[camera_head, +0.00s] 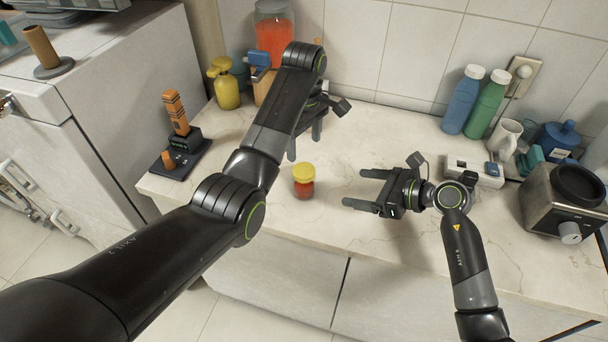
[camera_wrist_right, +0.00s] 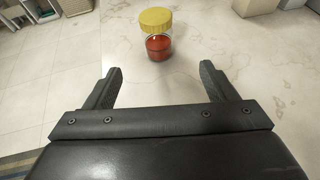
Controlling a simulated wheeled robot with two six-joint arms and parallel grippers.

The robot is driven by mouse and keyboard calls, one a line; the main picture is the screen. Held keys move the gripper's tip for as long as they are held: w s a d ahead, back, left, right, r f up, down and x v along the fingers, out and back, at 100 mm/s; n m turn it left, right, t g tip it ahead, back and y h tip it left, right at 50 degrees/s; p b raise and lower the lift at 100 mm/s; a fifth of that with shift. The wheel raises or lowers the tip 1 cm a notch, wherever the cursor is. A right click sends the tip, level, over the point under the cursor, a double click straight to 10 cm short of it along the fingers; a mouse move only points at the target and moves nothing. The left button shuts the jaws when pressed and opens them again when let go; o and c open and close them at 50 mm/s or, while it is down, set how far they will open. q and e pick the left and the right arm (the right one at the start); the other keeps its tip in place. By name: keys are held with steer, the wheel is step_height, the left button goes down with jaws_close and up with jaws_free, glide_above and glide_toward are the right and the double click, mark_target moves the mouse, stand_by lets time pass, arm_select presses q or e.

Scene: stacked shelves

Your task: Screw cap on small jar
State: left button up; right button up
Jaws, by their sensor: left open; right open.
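A small glass jar (camera_head: 303,188) with red contents stands upright near the front of the marble counter. A yellow cap (camera_head: 304,172) sits on its top; I cannot tell how tightly. In the right wrist view the jar (camera_wrist_right: 158,47) and its yellow cap (camera_wrist_right: 155,18) are ahead of my open fingers. My right gripper (camera_head: 354,189) is open and empty, to the right of the jar, with its fingers toward it. My left gripper (camera_head: 304,143) is open behind the jar, apart from it and partly hidden by my left arm. The right gripper (camera_wrist_right: 158,85) shows nothing between its fingers.
A large jar of red contents (camera_head: 273,35) and a yellow pump bottle (camera_head: 225,84) stand at the back left. Blue (camera_head: 461,100) and green (camera_head: 486,104) bottles stand back right. A grey appliance (camera_head: 563,200) is far right. The counter's middle (camera_head: 370,140) is clear.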

arm_select(q)
steer(key=shift+s+r, duration=0.25)
steer(key=shift+s, duration=0.2)
steer(key=shift+w+f, duration=0.15)
steer(key=shift+w, duration=0.05)
arm_select(e)
glide_toward(302, 180)
steer(key=w+a+f, duration=0.7)
steer(key=shift+w+a+f, duration=0.25)
steer(key=shift+w+a, duration=0.15)
jaws_close()
arm_select(q)
steer(key=shift+f, duration=4)
